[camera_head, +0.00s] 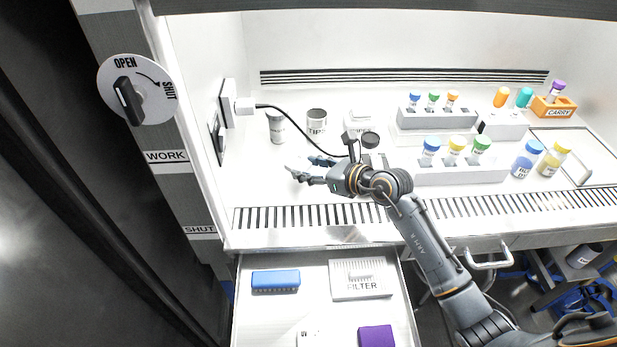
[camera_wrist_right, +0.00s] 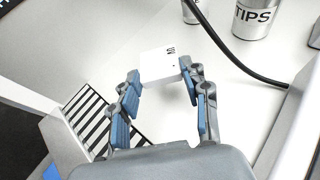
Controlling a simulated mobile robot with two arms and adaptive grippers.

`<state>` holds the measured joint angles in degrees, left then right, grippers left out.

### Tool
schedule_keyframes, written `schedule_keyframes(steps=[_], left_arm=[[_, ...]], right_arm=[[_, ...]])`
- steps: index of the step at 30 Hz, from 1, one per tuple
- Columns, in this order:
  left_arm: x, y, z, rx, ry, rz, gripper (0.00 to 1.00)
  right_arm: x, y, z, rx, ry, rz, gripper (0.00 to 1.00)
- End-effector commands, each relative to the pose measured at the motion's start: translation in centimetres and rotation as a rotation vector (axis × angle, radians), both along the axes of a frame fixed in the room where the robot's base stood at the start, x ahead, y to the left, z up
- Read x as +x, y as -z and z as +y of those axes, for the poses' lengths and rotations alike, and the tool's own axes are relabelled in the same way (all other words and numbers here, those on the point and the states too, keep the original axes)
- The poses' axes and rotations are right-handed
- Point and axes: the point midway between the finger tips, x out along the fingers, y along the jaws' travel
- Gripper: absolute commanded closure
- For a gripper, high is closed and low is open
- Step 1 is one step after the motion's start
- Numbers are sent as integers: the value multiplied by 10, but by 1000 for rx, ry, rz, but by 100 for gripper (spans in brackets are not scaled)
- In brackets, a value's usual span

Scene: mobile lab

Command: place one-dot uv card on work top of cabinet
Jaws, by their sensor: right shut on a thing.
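My right gripper (camera_head: 305,171) is shut on a small white UV card (camera_wrist_right: 158,65), held between its two blue-padded fingers in the right wrist view (camera_wrist_right: 161,76). The card has dark lettering and what looks like one small dot near its right edge. The gripper is over the left part of the white work top (camera_head: 256,180) of the cabinet, behind the slotted front grille. I cannot tell whether the card touches the surface. Another white UV card (camera_head: 308,338) lies in the open drawer below, partly cut off by the picture edge. My left gripper is not in view.
A tips can (camera_head: 317,121), another can (camera_head: 276,128) and a black cable (camera_head: 290,117) are behind the gripper. Racks with capped tubes (camera_head: 460,173) stand to the right. The open drawer holds a blue box (camera_head: 275,281), a filter box (camera_head: 361,280) and a purple block (camera_head: 376,337).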

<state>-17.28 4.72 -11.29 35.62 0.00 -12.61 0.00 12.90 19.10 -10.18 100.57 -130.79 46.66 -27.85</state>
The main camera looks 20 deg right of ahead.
Motion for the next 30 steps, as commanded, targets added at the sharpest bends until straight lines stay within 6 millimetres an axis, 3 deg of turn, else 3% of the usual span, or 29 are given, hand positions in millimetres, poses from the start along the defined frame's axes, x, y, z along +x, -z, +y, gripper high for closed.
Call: schedule_keyframes(steps=[9,21,22,25,30], left_arm=[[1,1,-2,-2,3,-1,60],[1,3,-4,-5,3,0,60],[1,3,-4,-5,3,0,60],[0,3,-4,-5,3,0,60],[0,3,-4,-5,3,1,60]], right_arm=[[7,35,2,3,1,3,75],[7,42,2,-1,0,1,75],[7,42,2,-1,0,1,52],[7,41,2,0,0,0,31],[7,41,2,0,0,0,31]])
